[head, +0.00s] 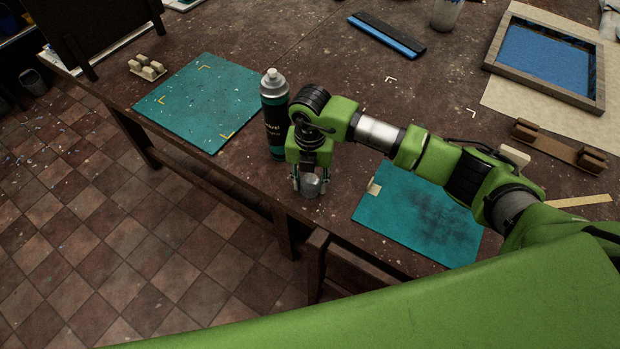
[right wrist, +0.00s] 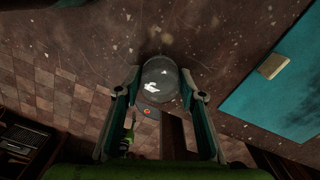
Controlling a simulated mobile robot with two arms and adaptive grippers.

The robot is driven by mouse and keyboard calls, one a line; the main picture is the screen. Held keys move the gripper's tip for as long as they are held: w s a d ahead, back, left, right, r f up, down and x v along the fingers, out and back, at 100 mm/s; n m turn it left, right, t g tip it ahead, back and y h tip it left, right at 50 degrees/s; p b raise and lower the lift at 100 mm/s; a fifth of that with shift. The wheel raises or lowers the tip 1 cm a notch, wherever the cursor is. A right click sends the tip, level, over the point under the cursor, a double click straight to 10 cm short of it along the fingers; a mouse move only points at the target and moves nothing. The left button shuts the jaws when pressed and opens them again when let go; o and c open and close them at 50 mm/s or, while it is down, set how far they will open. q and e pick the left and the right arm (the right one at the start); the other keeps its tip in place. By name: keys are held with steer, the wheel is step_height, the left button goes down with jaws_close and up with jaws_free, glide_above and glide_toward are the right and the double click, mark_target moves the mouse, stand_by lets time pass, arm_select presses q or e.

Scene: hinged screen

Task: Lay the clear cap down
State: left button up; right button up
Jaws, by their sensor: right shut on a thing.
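The clear cap (head: 311,186) is a small greyish see-through cup near the front edge of the table, and in the right wrist view the cap (right wrist: 160,80) sits between the fingertips. My right gripper (head: 310,178) is shut on it from above; the fingers (right wrist: 160,98) touch its two sides. I cannot tell whether the cap touches the table. A dark spray can (head: 274,125) with a teal band and a pale top stands upright just left of the gripper. My left gripper is not in view.
A teal mat (head: 203,102) lies left of the can and another teal mat (head: 425,215) lies right of the gripper, with a small beige block (head: 374,188) at its edge. The table's front edge is close to the cap.

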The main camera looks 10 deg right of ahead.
mark_target(310, 180)
steer(key=shift+f, duration=0.1)
steer(key=shift+f+b, duration=0.15)
steer(key=shift+b, duration=0.15)
steer(key=o, duration=1.2)
steer(key=shift+o, duration=0.2)
steer(key=shift+r+p, duration=0.3)
steer(key=shift+r, duration=0.05)
steer(key=shift+w+r, duration=0.1)
steer(key=shift+r, duration=0.2)
step_height(310, 180, up, 11)
steer(key=b, duration=0.3)
